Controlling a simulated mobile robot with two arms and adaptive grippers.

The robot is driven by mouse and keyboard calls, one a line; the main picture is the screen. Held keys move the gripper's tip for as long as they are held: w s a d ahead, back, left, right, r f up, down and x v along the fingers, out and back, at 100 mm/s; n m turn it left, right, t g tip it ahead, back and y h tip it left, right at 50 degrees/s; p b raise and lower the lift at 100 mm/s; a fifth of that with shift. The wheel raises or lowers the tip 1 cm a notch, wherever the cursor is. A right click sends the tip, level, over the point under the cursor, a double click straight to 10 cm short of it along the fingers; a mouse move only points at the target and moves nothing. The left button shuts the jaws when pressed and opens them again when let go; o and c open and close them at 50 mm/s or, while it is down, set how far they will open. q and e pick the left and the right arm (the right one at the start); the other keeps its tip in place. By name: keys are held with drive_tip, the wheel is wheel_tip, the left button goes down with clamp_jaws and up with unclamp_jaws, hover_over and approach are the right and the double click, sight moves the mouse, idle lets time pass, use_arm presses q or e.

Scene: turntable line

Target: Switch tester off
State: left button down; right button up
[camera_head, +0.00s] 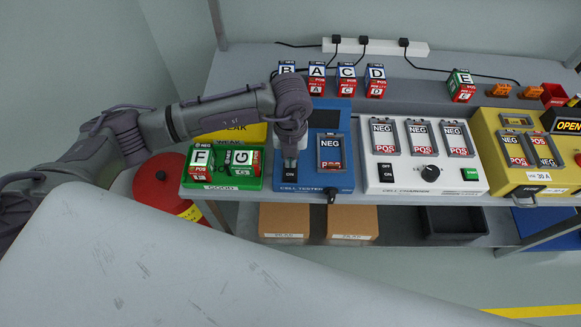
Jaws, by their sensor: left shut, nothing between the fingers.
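The blue cell tester (335,186) stands on the bench with an empty-looking NEG/POS slot (330,152) on its right side. Its black switch (289,175), with ON readable on its lower part, is at the tester's lower left. My left gripper (290,163) is shut and points down at the switch from just above it. It hides the upper part of the switch, and I cannot tell whether they touch. My left wrist also covers part of the tester's top left. My right gripper is not in view.
A green GOOD tray (222,184) with cells F (200,158) and G (242,160) is left of the tester. A white charger (400,185) and a yellow unit (490,150) are to the right. Several cells stand behind. Boxes (352,224) sit on the shelf below.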

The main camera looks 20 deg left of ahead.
use_arm(q)
drive_tip(key=shift+r+p, duration=1.75)
drive_tip(key=shift+r, duration=1.3)
